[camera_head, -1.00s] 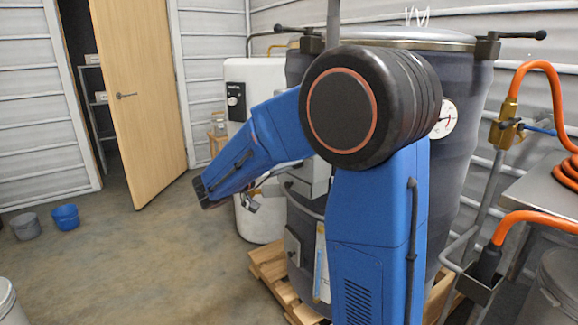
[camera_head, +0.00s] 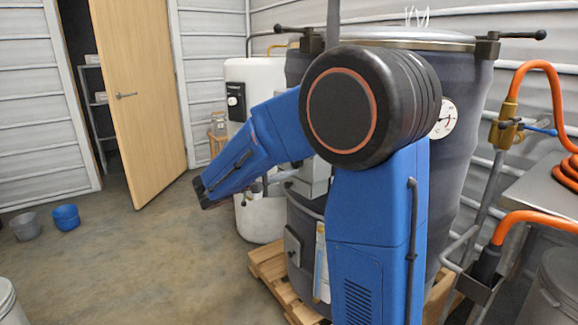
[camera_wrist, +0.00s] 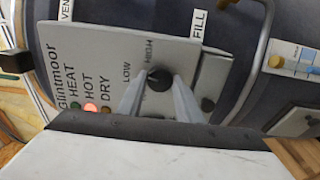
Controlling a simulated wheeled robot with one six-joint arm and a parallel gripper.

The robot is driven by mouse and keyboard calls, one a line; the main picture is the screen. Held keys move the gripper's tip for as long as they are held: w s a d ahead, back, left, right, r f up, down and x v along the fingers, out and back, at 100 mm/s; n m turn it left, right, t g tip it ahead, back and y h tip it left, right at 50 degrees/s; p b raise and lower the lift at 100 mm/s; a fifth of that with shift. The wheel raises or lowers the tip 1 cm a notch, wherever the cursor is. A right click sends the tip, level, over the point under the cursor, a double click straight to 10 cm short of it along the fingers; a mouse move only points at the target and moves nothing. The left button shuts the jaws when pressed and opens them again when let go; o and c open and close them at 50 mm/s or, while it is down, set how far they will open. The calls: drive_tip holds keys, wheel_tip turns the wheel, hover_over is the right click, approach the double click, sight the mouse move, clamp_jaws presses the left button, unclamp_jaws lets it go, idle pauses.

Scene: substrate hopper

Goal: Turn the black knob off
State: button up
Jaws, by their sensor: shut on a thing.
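The black knob (camera_wrist: 159,78) is on a grey control panel (camera_wrist: 115,55) in the wrist view, beside the printed words LOW and HIGH. My gripper (camera_wrist: 160,86) has one finger on each side of the knob and is shut on it. A small pale mark shows near the knob's upper edge; its exact setting is hard to read. The panel also carries HEAT, HOT and DRY lamps; the HOT lamp (camera_wrist: 90,107) glows red-orange, while the other two look dim. In the head view my arm hides the knob and most of the gripper.
A dark drum (camera_head: 460,135) stands on a wooden pallet (camera_head: 270,268). A white tank (camera_head: 262,215) is behind it. Orange hoses (camera_head: 555,90) and a metal table (camera_head: 545,195) are at the right. The floor at left is open, with a blue bucket (camera_head: 66,217).

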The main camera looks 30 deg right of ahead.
drive_tip(key=n, duration=1.4)
drive_tip(key=shift+f, duration=0.1)
idle(0.6)
drive_tip(key=o, duration=1)
drive_tip(key=shift+a, duration=0.1)
drive_tip(key=shift+o, duration=0.2)
drive_tip(key=s+a, duration=0.2)
drive_tip(key=a, duration=1.5)
drive_tip(key=shift+s, duration=0.2)
drive_tip(key=shift+a, duration=0.1)
